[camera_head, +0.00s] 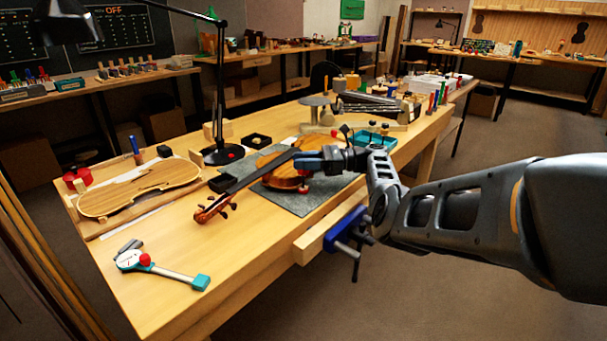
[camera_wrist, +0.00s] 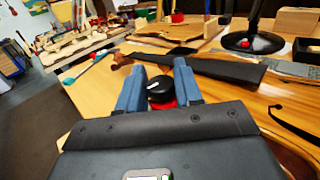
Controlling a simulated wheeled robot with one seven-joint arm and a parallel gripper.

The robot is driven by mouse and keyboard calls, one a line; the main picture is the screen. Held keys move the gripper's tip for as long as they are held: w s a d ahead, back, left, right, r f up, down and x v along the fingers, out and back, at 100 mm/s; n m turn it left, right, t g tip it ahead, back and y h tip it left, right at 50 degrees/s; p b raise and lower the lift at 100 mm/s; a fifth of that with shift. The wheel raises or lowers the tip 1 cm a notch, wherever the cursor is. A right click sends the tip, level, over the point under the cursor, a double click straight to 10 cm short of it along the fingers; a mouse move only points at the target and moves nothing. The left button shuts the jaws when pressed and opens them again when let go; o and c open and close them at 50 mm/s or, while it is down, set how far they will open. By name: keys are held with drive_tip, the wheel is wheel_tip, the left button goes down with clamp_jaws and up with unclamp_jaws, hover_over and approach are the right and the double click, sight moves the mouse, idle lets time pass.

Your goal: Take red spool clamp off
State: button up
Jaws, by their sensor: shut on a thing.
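The violin (camera_head: 290,160) lies on a grey mat on the bench, its black fingerboard and scroll (camera_head: 208,211) pointing to the lower left. The red spool clamp (camera_head: 304,187) shows at the near edge of the violin's body, just under my gripper (camera_head: 305,162). In the wrist view the clamp's black knob (camera_wrist: 160,88) sits between the two blue fingers of my gripper (camera_wrist: 160,68), with red showing below it. My gripper is shut on the clamp. The fingers hide part of the clamp, and I cannot tell whether it still touches the violin's rim.
A black lamp (camera_head: 222,154) stands behind the violin. A violin plate (camera_head: 140,188) lies at left near red spools (camera_head: 75,181). A dial gauge (camera_head: 160,268) lies at the front left. A blue vise (camera_head: 345,232) is on the bench's near edge. A teal tray (camera_head: 370,141) stands beyond my gripper.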

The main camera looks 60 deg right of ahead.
drive_tip(key=shift+f+n+g+y+b, duration=0.15)
drive_tip(key=shift+n+g+y+b, duration=0.5)
drive_tip(key=shift+y+b, duration=0.3)
drive_tip(key=shift+n+y+b, duration=0.25)
drive_tip(key=shift+b, duration=0.1)
drive_tip(key=o, duration=0.9)
drive_tip(key=shift+o, duration=0.2)
drive_tip(key=b+v, duration=0.2)
drive_tip(key=v, duration=0.5)
drive_tip(key=shift+s+d, duration=0.2)
drive_tip(key=shift+s, duration=0.05)
